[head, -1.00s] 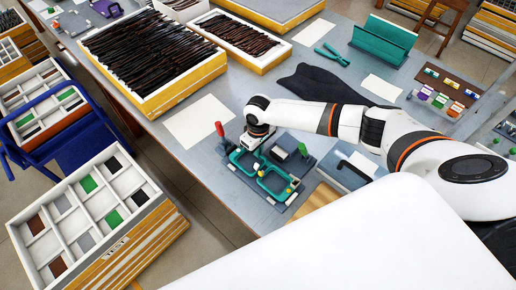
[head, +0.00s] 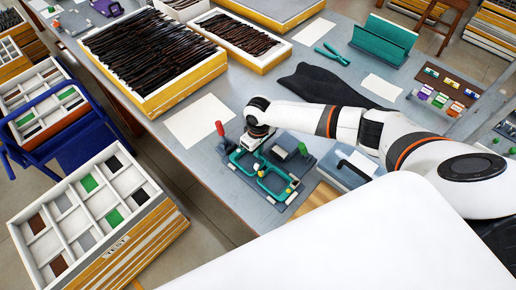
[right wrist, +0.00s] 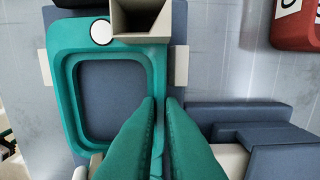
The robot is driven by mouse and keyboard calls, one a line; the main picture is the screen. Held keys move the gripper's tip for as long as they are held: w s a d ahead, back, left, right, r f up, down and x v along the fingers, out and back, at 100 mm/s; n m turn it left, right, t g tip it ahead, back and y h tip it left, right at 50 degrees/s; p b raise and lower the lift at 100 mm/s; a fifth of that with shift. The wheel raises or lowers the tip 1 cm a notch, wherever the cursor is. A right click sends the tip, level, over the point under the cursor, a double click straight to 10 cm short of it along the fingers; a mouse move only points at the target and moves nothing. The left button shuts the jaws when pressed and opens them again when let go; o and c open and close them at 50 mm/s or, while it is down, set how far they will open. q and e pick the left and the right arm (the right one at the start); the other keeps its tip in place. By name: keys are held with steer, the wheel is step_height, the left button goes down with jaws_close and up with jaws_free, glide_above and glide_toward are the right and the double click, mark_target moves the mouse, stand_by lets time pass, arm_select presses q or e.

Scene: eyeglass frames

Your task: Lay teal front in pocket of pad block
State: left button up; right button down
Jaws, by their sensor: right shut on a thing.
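The teal front (head: 275,194) has two rounded lens openings and lies flat over the blue-grey pad block (head: 303,166) in the head view. One rim of the front (right wrist: 62,100) fills the left of the right wrist view, with blue pad surface showing through its opening. My right gripper (right wrist: 160,102) is shut on the teal front, its two teal fingers pinching a narrow part beside that rim. In the head view the right gripper (head: 259,147) hangs over the front and hides part of it. I cannot tell whether the front is fully seated in the pocket. My left gripper is not in view.
A beige post (right wrist: 140,18) rises close to the rim. A white sheet (head: 199,121) lies behind, and crates of dark frames (head: 222,68) stand farther back. A sorting tray (head: 30,262) stands at lower left.

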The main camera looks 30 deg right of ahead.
steer(key=c, duration=1.5)
jaws_free()
steer(key=shift+r+p, duration=3.5)
steer(key=shift+p, duration=0.3)
